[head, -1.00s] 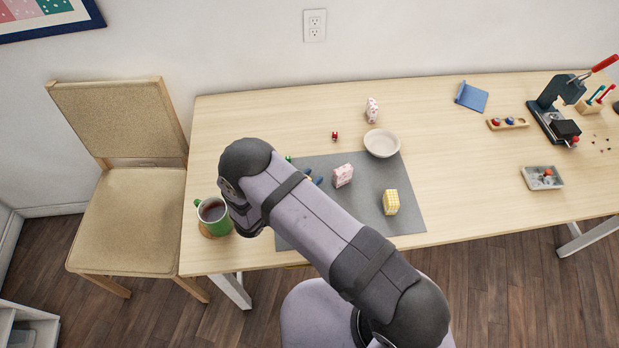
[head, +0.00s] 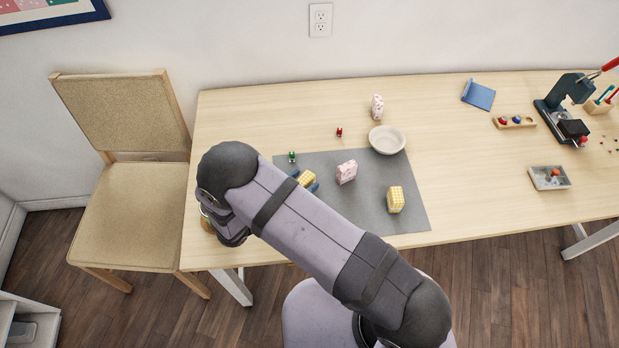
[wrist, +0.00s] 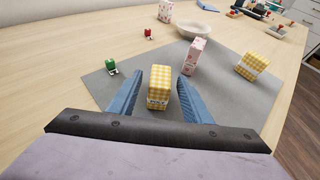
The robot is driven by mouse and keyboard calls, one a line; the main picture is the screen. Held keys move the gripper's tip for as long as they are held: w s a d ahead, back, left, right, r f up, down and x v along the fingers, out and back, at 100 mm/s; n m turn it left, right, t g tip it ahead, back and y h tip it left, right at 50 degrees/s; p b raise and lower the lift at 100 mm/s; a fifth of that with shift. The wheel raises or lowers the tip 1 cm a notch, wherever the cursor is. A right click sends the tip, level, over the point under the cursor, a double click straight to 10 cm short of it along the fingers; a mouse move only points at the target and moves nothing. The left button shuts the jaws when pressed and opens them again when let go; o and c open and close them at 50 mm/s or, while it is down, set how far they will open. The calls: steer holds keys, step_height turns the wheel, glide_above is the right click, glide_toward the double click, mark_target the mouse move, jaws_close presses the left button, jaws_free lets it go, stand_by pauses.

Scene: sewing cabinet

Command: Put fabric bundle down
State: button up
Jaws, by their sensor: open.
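A yellow checked fabric bundle (wrist: 158,87) with a pale label stands upright between the two blue fingers of my gripper (wrist: 157,96) in the wrist view. The fingers are open, with a visible gap on the right side; on the left the gap is narrow. The bundle appears to rest on the grey mat (wrist: 228,100). In the head view the bundle (head: 307,179) shows partly past my arm, with blue fingertips (head: 305,181) on either side.
On the mat are a pink bundle (head: 346,172) and another yellow checked bundle (head: 395,199). A white bowl (head: 387,140) overlaps its back edge. A green clip (head: 292,157), a red clip (head: 339,132) and a pale patterned bundle (head: 377,107) stand behind. The back left table is clear.

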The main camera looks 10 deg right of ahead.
mark_target(303, 184)
steer(key=shift+b+v, duration=0.55)
steer(key=shift+v, duration=2.5)
steer(key=shift+d+r, duration=0.1)
steer(key=shift+d+r+m, duration=0.1)
steer(key=shift+d+m, duration=0.2)
steer(key=s+d+r+m+g+y, duration=0.4)
steer(key=s+d+m, duration=0.3)
steer(key=m, duration=0.6)
steer(key=s+d+r+m+g+y, duration=0.5)
steer(key=s+d+r+m, duration=0.1)
steer(key=m, duration=0.7)
steer(key=shift+s+d+g+y, duration=0.3)
steer(key=shift+s+d, duration=0.25)
steer(key=shift+d, duration=0.25)
